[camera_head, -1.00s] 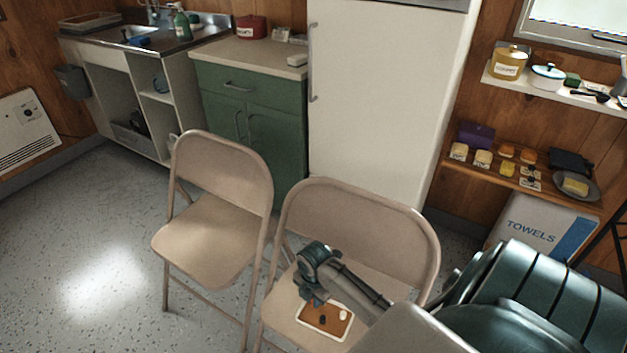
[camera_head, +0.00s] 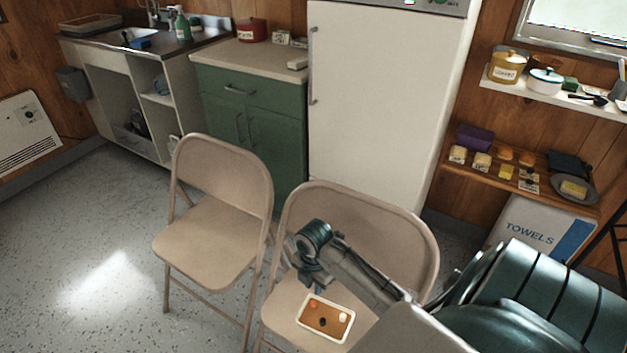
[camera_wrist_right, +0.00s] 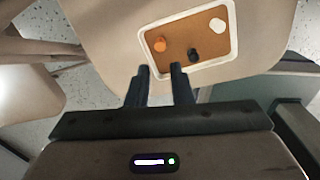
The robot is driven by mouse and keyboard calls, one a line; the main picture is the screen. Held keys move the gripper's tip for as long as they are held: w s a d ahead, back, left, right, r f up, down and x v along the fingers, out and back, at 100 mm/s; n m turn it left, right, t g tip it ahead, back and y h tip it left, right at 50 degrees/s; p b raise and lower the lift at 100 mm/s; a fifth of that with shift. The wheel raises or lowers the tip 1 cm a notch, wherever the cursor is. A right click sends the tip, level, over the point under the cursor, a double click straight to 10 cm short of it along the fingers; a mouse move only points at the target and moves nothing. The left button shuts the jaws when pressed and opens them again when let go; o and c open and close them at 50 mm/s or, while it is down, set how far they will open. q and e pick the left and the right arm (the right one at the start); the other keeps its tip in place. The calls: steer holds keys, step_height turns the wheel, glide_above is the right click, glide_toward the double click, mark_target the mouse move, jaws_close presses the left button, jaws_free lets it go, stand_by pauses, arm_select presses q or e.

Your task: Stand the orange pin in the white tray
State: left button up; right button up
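The white tray (camera_head: 301,319) has a brown inside and lies on the seat of the right-hand folding chair; its rim also shows in the right wrist view (camera_wrist_right: 234,42). The orange pin (camera_wrist_right: 159,44) is inside the tray near its left end, small in the head view (camera_head: 313,306). It looks upright, but it is too small to be sure. My right gripper (camera_head: 314,284) is open and empty just behind the tray, apart from the pin. In the right wrist view its two fingers (camera_wrist_right: 162,82) are spread with a clear gap. My left gripper is not in view.
A dark piece (camera_wrist_right: 194,55) and a white round piece (camera_wrist_right: 217,25) also sit in the tray. The chair's backrest (camera_head: 395,215) rises behind my right gripper. A second folding chair (camera_head: 205,235) with an empty seat stands to the left. Open floor (camera_head: 90,260) lies further left.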

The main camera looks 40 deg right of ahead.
steer(key=s+a+m, duration=0.1)
steer(key=s+m, duration=0.1)
steer(key=s+a+f+m, duration=0.1)
steer(key=s+a+m, duration=0.1)
steer(key=s+a+f+m+t, duration=0.1)
steer(key=s+m, duration=0.1)
steer(key=m, duration=0.1)
steer(key=shift+s+a+f, duration=0.15)
steer(key=shift+a+f, duration=0.05)
steer(key=s+a+f+m+t+h, duration=0.1)
steer(key=s+a+m, duration=0.3)
steer(key=s+m, duration=0.5)
steer(key=shift+f+m+t, duration=0.4)
steer(key=shift+f+m, duration=0.3)
steer(key=shift+m, duration=0.5)
steer(key=shift+a+f, duration=0.1)
